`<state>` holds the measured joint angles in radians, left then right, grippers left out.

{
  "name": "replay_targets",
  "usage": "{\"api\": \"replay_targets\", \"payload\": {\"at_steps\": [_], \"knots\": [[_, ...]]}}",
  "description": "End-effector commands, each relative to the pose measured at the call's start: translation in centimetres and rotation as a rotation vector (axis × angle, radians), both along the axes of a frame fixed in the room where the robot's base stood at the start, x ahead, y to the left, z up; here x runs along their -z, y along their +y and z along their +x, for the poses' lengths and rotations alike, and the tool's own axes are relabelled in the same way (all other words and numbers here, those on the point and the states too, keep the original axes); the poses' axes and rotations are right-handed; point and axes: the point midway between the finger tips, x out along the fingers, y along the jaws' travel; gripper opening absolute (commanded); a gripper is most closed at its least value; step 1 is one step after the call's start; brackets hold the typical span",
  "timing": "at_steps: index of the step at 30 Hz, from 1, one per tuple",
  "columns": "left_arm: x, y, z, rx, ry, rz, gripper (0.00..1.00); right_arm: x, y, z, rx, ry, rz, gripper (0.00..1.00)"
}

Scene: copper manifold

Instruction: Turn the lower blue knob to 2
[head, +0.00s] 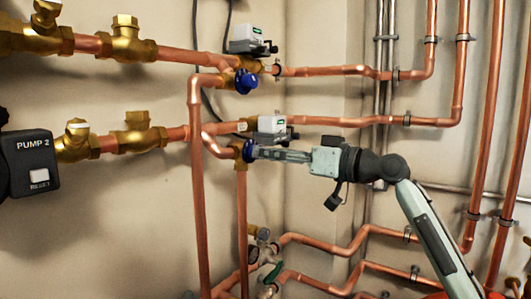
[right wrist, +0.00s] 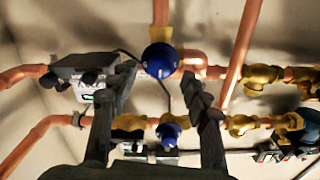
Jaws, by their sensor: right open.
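The lower blue knob (head: 248,151) is on a brass valve on the lower copper branch. In the head view my right gripper (head: 259,153) points left at it, with its fingertips beside the knob's face. In the right wrist view the lower knob (right wrist: 159,60) sits between the two open fingertips (right wrist: 160,75), with a visible gap on each side. Faint pale marks show on its face but are too small to read. Whether the fingertips reach around the knob, I cannot tell. My left gripper is not in view.
The upper blue knob (head: 246,81) is above; it also shows in the right wrist view (right wrist: 169,132). A grey box (head: 271,124) sits on the pipe just above my gripper. Copper pipes (head: 199,200) run below and left. A black PUMP 2 box (head: 33,160) is far left.

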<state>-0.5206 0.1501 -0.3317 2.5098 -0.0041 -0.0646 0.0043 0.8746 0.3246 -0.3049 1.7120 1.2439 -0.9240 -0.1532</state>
Motion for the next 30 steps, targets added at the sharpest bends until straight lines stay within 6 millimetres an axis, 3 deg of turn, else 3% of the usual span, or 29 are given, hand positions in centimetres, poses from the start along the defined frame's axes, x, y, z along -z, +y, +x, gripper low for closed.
{"api": "replay_targets", "payload": {"at_steps": [6, 14, 26, 30], "knots": [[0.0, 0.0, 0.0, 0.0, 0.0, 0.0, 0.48, 0.0, 1.5, 1.1, 0.001, -0.001, -0.001, 0.48], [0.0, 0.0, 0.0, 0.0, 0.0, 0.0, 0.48, 0.0, 1.6, 1.2, 0.001, -0.002, -0.001, 0.48], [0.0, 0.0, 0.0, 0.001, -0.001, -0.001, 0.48, 0.0, 1.6, 1.2, 0.001, -0.001, -0.001, 0.0], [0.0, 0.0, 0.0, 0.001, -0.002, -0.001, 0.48, 0.0, 1.6, 1.2, 0.001, -0.004, -0.003, 0.0]]}}
